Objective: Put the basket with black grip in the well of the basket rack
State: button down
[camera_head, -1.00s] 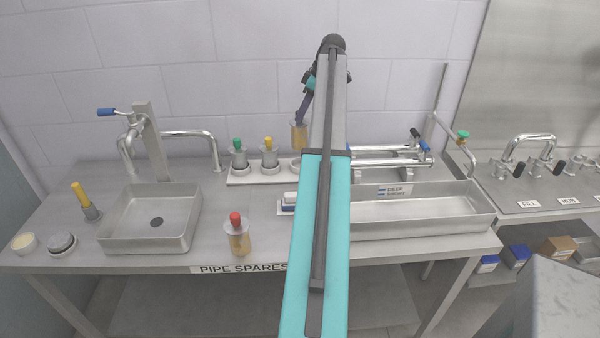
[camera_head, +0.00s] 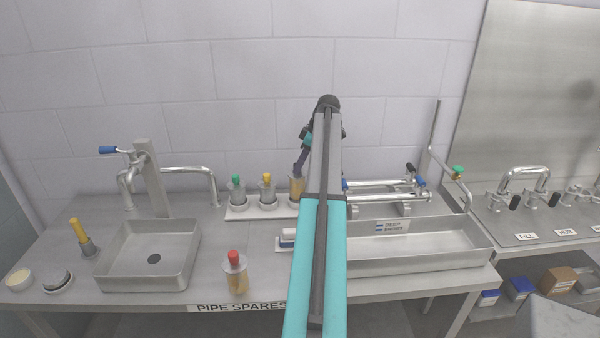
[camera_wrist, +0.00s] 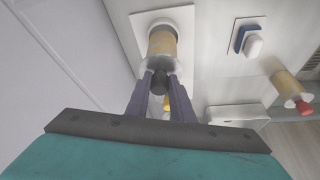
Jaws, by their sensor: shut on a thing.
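My gripper (camera_wrist: 160,98) is shut on the black grip (camera_wrist: 159,82) of a basket with an amber, mesh-like body (camera_wrist: 163,44). In the head view this basket (camera_head: 297,187) hangs upright from my gripper (camera_head: 301,166) at the right part of the white basket rack (camera_head: 230,216). Its lower end overlaps the rack's right well, which it hides. I cannot tell whether it is fully down in the well. A green-grip basket (camera_head: 237,191) and a yellow-grip basket (camera_head: 267,188) stand in the rack's other wells.
A red-grip basket (camera_head: 235,272) stands at the bench's front. A blue-and-white block (camera_head: 288,238) lies between rack and front edge. A square sink (camera_head: 150,257) is left, a long trough (camera_head: 430,246) right, with metal pipes (camera_head: 385,190) behind it.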

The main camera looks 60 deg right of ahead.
aim_at(300, 173)
jog(key=shift+f, duration=0.15)
jog(key=shift+f+p, duration=0.6)
jog(key=shift+f, duration=1.15)
jog(key=shift+f, duration=0.1)
jog(key=c, duration=1.5)
grip_release()
jog(key=shift+c, duration=0.2)
jog(key=shift+r, duration=0.2)
jog(key=b+v, duration=0.3)
jog(key=v, duration=0.9)
jog(key=shift+w, duration=0.1)
